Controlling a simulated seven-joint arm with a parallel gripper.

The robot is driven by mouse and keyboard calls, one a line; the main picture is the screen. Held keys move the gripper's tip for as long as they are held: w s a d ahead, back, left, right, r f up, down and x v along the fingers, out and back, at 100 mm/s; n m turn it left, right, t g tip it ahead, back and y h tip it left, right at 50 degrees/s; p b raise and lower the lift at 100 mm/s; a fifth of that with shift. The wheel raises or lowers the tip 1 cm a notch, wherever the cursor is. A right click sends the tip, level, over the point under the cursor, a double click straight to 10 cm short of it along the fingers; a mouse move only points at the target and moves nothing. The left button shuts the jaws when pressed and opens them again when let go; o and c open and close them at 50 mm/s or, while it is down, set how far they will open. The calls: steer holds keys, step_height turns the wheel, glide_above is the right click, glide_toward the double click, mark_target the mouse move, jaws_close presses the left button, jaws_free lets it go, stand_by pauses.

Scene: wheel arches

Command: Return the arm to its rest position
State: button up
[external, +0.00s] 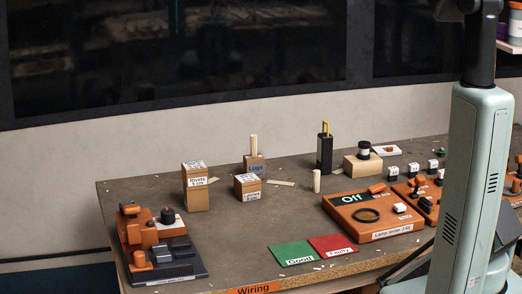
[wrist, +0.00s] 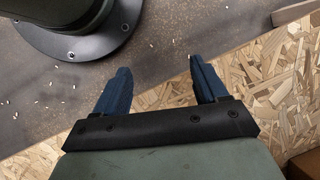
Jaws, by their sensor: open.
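My gripper (wrist: 159,66) shows in the wrist view with its two blue fingers spread wide apart. Nothing is between the fingers. It is above the edge of the grey bench top (wrist: 50,100), with the chipboard surface (wrist: 260,75) below and to the right.
The bench (external: 230,240) holds stacked labelled boxes (external: 196,188), an orange and black device (external: 150,245), a lamp tester (external: 370,215), a green mat (external: 292,253) and a red mat (external: 333,243). Small pale scraps lie scattered. The bench centre is mostly clear.

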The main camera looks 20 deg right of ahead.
steer(key=s+d+r+n+g+h, duration=0.1)
steer(key=s+d, duration=0.2)
steer(key=d, duration=0.3)
steer(key=s+d+r+n+g+h, duration=0.1)
steer(key=s+d+r, duration=0.1)
steer(key=s+d, duration=0.2)
steer(key=d, duration=0.3)
steer(key=shift+r+n+g+h, duration=0.15)
steer(key=shift+n+g+h, duration=0.15)
steer(key=shift+g, duration=0.1)
steer(key=shift+d, duration=0.1)
